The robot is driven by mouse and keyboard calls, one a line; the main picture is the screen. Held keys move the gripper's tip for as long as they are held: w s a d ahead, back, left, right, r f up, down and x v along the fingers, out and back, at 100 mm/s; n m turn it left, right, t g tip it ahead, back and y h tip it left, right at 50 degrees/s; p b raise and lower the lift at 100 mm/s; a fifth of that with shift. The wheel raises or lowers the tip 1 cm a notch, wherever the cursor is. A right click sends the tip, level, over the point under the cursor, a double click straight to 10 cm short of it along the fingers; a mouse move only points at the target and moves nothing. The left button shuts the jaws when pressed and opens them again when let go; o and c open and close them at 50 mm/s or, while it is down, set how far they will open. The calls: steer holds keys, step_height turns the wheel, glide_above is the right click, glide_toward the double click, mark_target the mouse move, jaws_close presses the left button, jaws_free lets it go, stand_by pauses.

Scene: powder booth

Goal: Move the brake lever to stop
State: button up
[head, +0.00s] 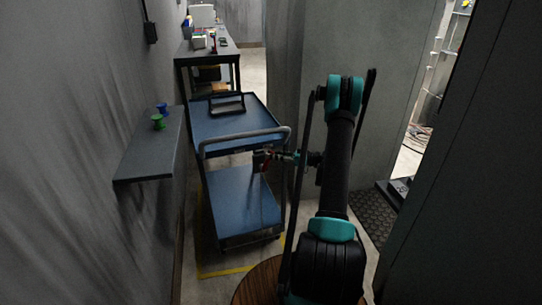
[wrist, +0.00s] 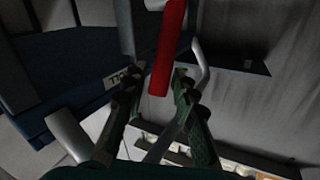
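The brake lever (wrist: 168,45) is a red bar in the wrist view. It runs from the top edge down, and its lower end shows between the fingertips of my gripper (wrist: 156,86). A finger stands on each side with visible gaps, so my gripper is open; I cannot tell the depth between lever and fingers. In the head view my gripper (head: 266,159) is at the near right side of the blue cart (head: 238,125), just below its handle. A small red patch shows there, but the lever's shape is too small to make out. A stop mark is not legible.
A grey wall shelf (head: 150,150) at left holds a green spool (head: 157,122) and a blue spool (head: 163,108). A black frame (head: 227,104) lies on the cart's top. A dark workbench (head: 208,52) stands behind. Grey walls close in on both sides; yellow floor tape runs around the cart.

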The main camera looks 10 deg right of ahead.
steer(key=shift+w+a, duration=0.25)
steer(key=shift+a, duration=0.2)
jaws_close()
